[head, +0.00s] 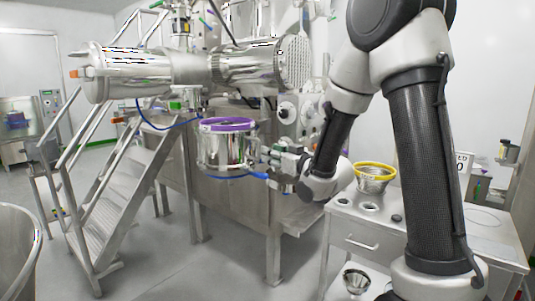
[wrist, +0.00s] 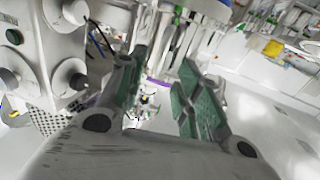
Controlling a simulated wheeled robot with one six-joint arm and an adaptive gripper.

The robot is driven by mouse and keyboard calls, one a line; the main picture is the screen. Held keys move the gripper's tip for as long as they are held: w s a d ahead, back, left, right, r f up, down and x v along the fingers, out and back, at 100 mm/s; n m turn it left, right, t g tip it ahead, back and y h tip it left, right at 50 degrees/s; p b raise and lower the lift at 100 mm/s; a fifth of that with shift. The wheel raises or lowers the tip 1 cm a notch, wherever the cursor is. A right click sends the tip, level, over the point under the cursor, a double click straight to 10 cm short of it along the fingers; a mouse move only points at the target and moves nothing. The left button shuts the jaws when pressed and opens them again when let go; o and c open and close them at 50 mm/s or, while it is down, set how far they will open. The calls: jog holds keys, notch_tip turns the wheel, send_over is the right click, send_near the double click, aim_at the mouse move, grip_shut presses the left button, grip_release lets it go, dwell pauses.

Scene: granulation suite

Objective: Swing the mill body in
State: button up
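The mill body appears to be the short steel drum (head: 225,158) with a purple ring on top, left of centre in the head view. It hangs upright below the large horizontal steel cylinder (head: 150,72), with a gap between them at its open top. My gripper (head: 266,160) is at the drum's right side, close to it; contact is unclear. In the wrist view my gripper (wrist: 160,85) has its two green-padded fingers apart. A bit of the purple ring (wrist: 157,84) and bright steel show between them. Any handle there is hard to make out.
A steel stair with railings (head: 125,190) stands to the left. A steel bench (head: 345,225) at right carries a yellow-rimmed sieve cone (head: 375,178). A control panel with knobs (wrist: 60,70) is at left in the wrist view. Floor in front of the drum is clear.

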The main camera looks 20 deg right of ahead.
aim_at(260, 149)
jog(key=x, duration=0.7)
jog(key=shift+w+a, duration=0.1)
jog(key=shift+w, duration=0.25)
grip_shut()
